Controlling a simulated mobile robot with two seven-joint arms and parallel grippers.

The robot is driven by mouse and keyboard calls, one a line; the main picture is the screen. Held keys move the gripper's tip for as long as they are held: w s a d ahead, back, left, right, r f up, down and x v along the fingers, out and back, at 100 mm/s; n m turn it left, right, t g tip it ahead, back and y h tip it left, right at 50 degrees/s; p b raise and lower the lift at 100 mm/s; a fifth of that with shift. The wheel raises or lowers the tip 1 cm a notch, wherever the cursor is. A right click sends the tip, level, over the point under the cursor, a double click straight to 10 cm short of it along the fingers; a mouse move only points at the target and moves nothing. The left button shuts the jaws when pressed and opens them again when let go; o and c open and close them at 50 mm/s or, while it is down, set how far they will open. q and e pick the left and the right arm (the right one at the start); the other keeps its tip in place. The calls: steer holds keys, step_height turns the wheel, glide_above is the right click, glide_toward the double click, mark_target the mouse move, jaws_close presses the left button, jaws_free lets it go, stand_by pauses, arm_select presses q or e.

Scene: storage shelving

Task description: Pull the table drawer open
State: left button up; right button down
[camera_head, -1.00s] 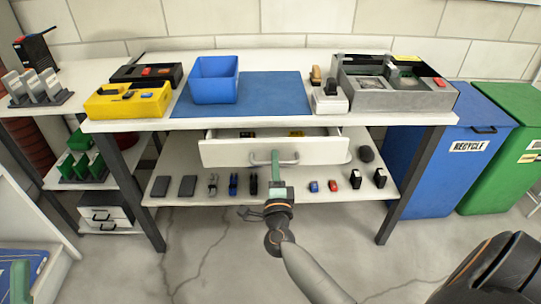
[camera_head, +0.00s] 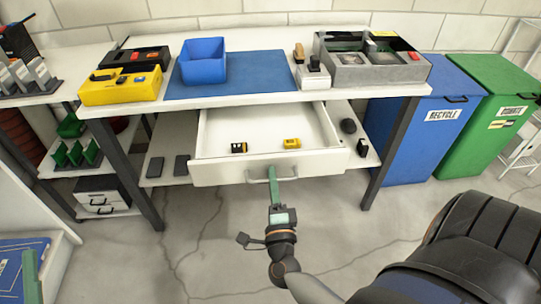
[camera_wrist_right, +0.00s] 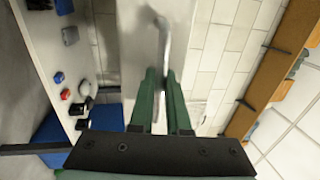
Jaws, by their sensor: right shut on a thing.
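The white table drawer (camera_head: 215,173) stands pulled out under the white worktable (camera_head: 345,94), and its inside shows. The grey bar handle (camera_head: 256,180) is on its front. My right gripper (camera_head: 273,175) is shut on this handle from the front. In the right wrist view the green fingers (camera_wrist_right: 160,78) close around the metal handle (camera_wrist_right: 163,40). In the drawer lie a small black and yellow item (camera_head: 239,148) and a yellow item (camera_head: 291,143). A green finger of my left gripper (camera_head: 30,275) shows at the lower left edge; its opening cannot be seen.
On the tabletop are a blue bin (camera_head: 203,62), a yellow case (camera_head: 120,87) and a grey tray unit (camera_head: 372,68). The drawer hides much of the lower shelf (camera_head: 166,181). Blue (camera_head: 418,130) and green (camera_head: 490,120) bins stand right. The floor in front is mostly clear.

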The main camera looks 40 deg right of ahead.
arm_select(q)
steer(key=shift+w+f+n+y, duration=0.3)
steer(key=shift+f, duration=0.25)
arm_select(e)
steer(key=shift+s+a, duration=0.4)
steer(key=shift+s, duration=0.15)
steer(key=c, duration=1.2)
jaws_free()
steer(key=shift+o, duration=0.2)
arm_select(q)
steer(key=shift+s+a, duration=0.1)
steer(key=shift+s, duration=0.05)
arm_select(e)
steer(key=shift+s, duration=0.1)
